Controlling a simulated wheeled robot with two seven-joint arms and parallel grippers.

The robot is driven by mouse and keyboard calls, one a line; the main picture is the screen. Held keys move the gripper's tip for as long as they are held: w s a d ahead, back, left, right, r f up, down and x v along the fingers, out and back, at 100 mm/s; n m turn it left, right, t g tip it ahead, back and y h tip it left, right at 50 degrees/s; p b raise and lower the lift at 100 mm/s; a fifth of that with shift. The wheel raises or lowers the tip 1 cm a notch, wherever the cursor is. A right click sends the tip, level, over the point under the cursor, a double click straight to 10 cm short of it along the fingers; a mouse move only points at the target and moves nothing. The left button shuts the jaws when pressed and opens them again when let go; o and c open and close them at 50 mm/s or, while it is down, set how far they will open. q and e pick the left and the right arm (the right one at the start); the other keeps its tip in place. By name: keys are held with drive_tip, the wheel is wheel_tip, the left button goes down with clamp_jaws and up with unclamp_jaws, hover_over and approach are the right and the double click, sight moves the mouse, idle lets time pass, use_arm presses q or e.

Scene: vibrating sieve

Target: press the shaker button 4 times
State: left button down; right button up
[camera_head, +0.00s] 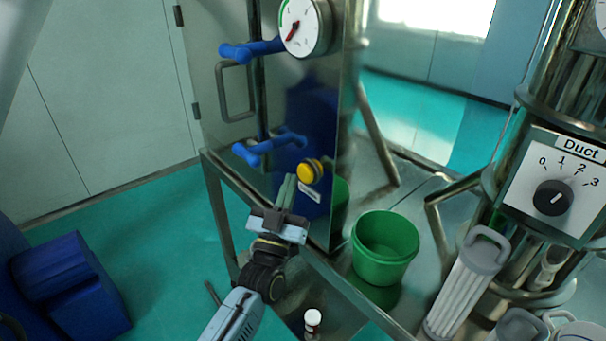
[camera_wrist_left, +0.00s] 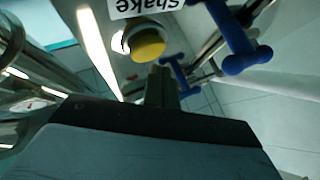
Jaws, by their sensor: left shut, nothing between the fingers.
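The shaker button is a round yellow button (camera_head: 309,171) on the metal cabinet panel in the head view, with a small white label just below it. In the left wrist view the yellow button (camera_wrist_left: 148,45) sits in a pale ring, next to an upside-down "Shake" label (camera_wrist_left: 140,6). My left gripper (camera_head: 287,186) is shut and empty, with its fingertips just left of and slightly below the button in the head view. In the left wrist view its closed fingers (camera_wrist_left: 161,84) point up near the button. I cannot tell whether they touch it. My right gripper is not in view.
Blue handles (camera_head: 268,149) stick out of the cabinet left of the button, with a gauge (camera_head: 304,27) above. A green bucket (camera_head: 384,247) stands to the right. A Duct dial panel (camera_head: 552,190) and a filter cartridge (camera_head: 467,283) are at the right.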

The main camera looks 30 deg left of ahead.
use_arm(q)
drive_tip(key=shift+w+d, duration=0.15)
drive_tip(key=shift+w, duration=0.25)
drive_tip(key=shift+w+d+b, duration=0.35)
drive_tip(key=shift+w+b, duration=0.05)
drive_tip(key=shift+w, duration=0.35)
idle(1.2)
drive_tip(key=shift+s, duration=0.1)
drive_tip(key=shift+s+a+p, duration=0.25)
drive_tip(key=shift+s+p, duration=0.05)
drive_tip(key=shift+s, duration=0.25)
drive_tip(key=shift+s+a+p, duration=0.25)
drive_tip(key=shift+s, duration=0.25)
drive_tip(key=s, duration=0.1)
drive_tip(key=s+a+p, duration=0.1)
drive_tip(key=s, duration=0.1)
drive_tip(key=s+a+p, duration=0.1)
drive_tip(key=shift+s, duration=0.3)
